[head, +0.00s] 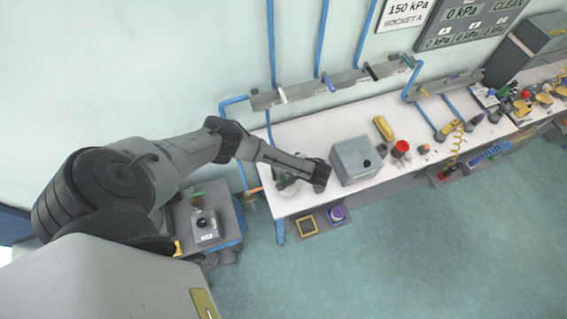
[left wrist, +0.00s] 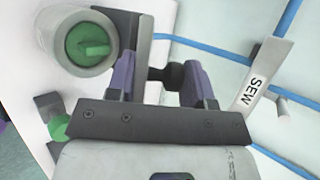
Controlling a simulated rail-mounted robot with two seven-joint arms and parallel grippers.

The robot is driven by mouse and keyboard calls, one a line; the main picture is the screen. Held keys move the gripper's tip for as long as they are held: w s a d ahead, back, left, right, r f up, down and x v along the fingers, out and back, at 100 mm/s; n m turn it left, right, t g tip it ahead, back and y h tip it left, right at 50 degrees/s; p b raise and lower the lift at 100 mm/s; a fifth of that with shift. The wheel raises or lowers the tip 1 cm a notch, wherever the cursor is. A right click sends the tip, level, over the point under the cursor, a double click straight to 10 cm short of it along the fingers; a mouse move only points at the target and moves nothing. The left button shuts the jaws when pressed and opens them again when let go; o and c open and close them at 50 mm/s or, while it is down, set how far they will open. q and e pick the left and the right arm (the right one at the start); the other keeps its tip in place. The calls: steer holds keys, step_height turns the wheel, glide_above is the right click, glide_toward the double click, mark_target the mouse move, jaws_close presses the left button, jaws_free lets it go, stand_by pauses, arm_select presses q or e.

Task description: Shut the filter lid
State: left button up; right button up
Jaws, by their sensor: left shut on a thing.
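The filter (left wrist: 82,42) is a pale round housing in the left wrist view, its mouth uncovered and a green part with a raised bar showing inside. In the head view it is a small pale shape (head: 287,186) at the bench's left end, partly behind my gripper. A grey plate (left wrist: 136,48), apparently the lid, stands edge-on beside the housing. My left gripper (left wrist: 162,80) has its purple fingers on either side of a dark handle (left wrist: 173,73) next to this plate, and is shut on it. In the head view the left gripper (head: 320,177) hides the contact. My right gripper is not in view.
A grey box (head: 356,160) with a black knob stands close right of my gripper on the white bench (head: 300,138). A yellow item (head: 383,128) and red cup (head: 401,148) lie beyond.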

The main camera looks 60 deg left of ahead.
arm_select(q)
steer(key=shift+d, duration=0.1)
steer(key=shift+s+d+f+y, duration=0.1)
steer(key=shift+d+f+y, duration=0.35)
steer(key=shift+y, duration=0.25)
steer(key=o, duration=1.2)
steer(key=shift+r, duration=0.15)
steer(key=v, duration=0.6)
steer(key=shift+d+r+p, duration=0.2)
steer(key=shift+d+p, duration=0.15)
steer(key=shift+p, duration=0.05)
stand_by(0.4)
